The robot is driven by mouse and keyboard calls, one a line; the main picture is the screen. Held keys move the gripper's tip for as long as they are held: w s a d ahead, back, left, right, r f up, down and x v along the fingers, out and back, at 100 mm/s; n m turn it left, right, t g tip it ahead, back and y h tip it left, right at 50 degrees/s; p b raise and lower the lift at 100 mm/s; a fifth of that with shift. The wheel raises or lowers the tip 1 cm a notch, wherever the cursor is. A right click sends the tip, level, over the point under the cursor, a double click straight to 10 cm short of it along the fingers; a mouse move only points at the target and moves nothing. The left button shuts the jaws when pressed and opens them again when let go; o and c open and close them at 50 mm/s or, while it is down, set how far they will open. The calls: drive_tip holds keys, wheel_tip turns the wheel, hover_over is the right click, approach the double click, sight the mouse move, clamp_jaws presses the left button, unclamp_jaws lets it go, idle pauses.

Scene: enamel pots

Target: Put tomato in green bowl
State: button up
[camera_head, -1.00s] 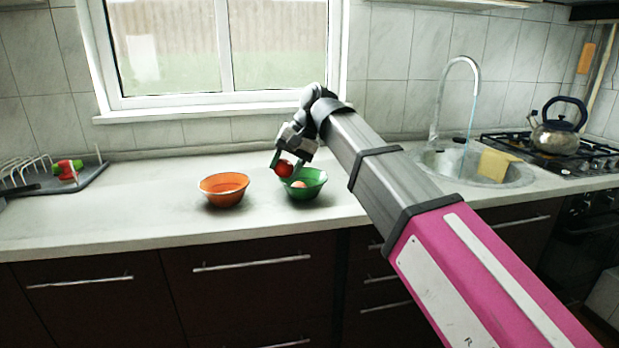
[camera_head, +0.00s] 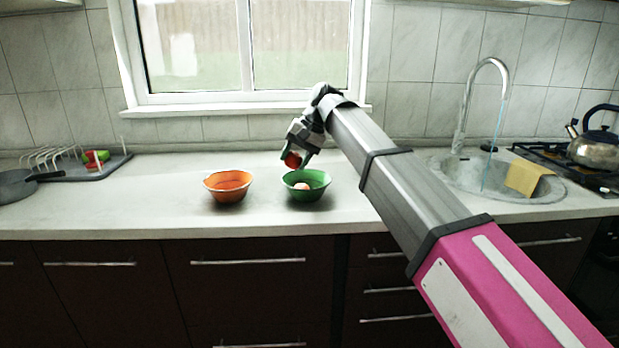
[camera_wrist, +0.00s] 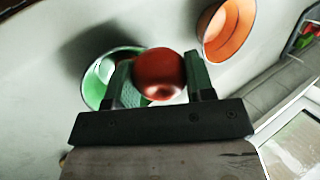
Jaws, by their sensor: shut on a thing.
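A red tomato (camera_wrist: 158,75) is held between the two fingers of my gripper (camera_wrist: 160,78) in the wrist view. In the head view the tomato (camera_head: 292,160) shows at the end of my gripper (camera_head: 297,157), above the back rim of the green bowl (camera_head: 306,190). The green bowl stands upright on the counter and has a pale pinkish round thing (camera_head: 301,186) inside. In the wrist view the green bowl (camera_wrist: 90,88) is partly hidden behind the tomato and the fingers.
An orange bowl (camera_head: 228,186) stands left of the green bowl. A drying rack (camera_head: 85,165) with red and green things and a dark pan (camera_head: 17,184) are at the far left. A sink (camera_head: 490,172) and a kettle (camera_head: 597,148) are at the right. The counter front is clear.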

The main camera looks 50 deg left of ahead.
hover_over(302, 188)
drive_tip(key=w+d, duration=0.1)
wheel_tip(302, 188, down, 4)
drive_tip(key=shift+w+r, duration=0.15)
drive_tip(key=shift+f, duration=2.05)
drive_tip(key=shift+f, duration=0.4)
drive_tip(key=o, duration=0.9)
drive_tip(key=v, duration=1.2)
drive_tip(key=shift+d+r, duration=0.1)
drive_tip(key=shift+r, duration=0.35)
